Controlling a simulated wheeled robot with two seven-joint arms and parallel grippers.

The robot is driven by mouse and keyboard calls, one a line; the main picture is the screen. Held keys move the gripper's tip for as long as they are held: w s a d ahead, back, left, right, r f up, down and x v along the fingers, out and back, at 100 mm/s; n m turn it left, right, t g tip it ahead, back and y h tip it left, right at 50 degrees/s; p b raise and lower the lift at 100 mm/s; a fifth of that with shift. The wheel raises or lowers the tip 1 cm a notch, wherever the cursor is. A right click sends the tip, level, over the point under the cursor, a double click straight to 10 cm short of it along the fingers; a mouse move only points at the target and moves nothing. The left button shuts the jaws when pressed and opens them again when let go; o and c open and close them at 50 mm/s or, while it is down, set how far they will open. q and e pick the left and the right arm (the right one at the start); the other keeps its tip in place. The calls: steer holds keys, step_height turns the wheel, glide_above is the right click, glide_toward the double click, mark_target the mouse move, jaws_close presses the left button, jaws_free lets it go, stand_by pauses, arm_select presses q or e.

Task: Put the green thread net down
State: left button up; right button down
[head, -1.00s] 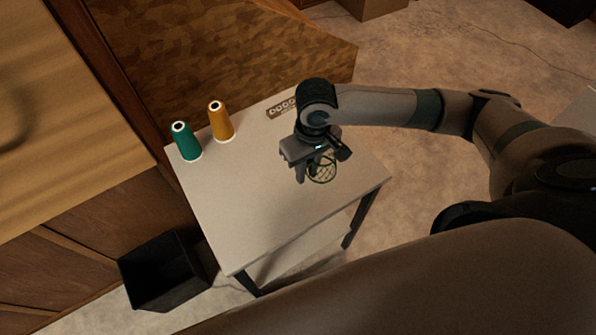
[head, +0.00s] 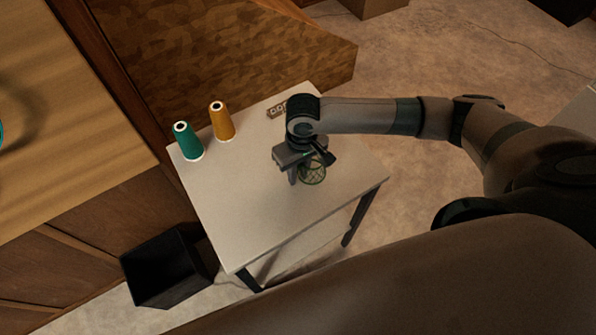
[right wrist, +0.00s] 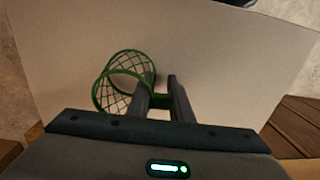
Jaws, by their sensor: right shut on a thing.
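The green thread net (head: 314,171) is a small open mesh cylinder with green rims. It shows larger in the right wrist view (right wrist: 122,78), beside the fingers, with a short green tab between them. My right gripper (head: 296,178) is shut on that tab, over the small white table (head: 260,215). The right wrist view shows its two fingers (right wrist: 162,95) closed around the tab. I cannot tell whether the net touches the tabletop. My left gripper is not in view.
A green thread cone (head: 188,142) and an orange thread cone (head: 222,122) stand at the table's far left edge. A power strip (head: 277,110) lies at the back, partly behind my arm. A black bin (head: 165,270) stands on the floor at left. The tabletop's front is clear.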

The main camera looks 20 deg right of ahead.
steer(key=shift+f, duration=0.2)
steer(key=shift+f, duration=0.1)
steer(key=c, duration=1.6)
jaws_free()
steer(key=r, duration=0.4)
steer(key=r+b, duration=0.1)
steer(key=r, duration=0.3)
steer(key=r+b, duration=0.1)
steer(key=r, duration=0.3)
steer(key=shift+d+r, duration=0.1)
steer(key=shift+d, duration=0.2)
